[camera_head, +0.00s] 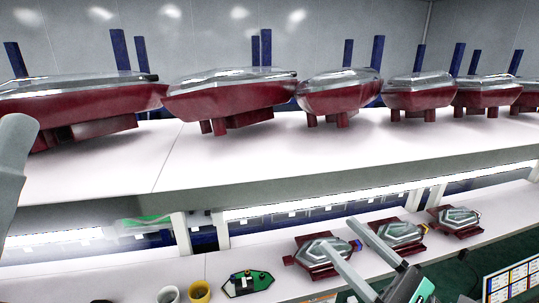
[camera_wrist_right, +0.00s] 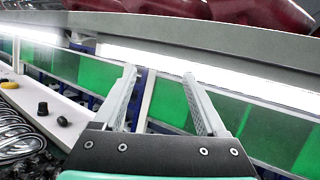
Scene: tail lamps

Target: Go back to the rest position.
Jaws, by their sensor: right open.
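My right gripper (camera_head: 338,234) is at the bottom of the head view, in front of the lower bench. Its two fingers are spread apart. In the right wrist view my right gripper (camera_wrist_right: 159,74) is open, with nothing between its fingers. A large tail lamp (camera_head: 232,95) is one of several red lamps with clear tops in a row on the upper shelf. A smaller lamp unit (camera_head: 318,250) on the lower bench is partly behind a finger, and another unit (camera_head: 402,233) sits to its right. My left gripper does not show; a grey part of my left arm enters at the left edge.
The upper shelf (camera_head: 225,175) has a bare front strip. On the lower bench stand a yellow cup (camera_head: 200,291) and a green board (camera_head: 248,283). A screen (camera_head: 512,280) is at lower right. The wrist view shows a black knob (camera_wrist_right: 43,108) and coiled cables (camera_wrist_right: 16,135).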

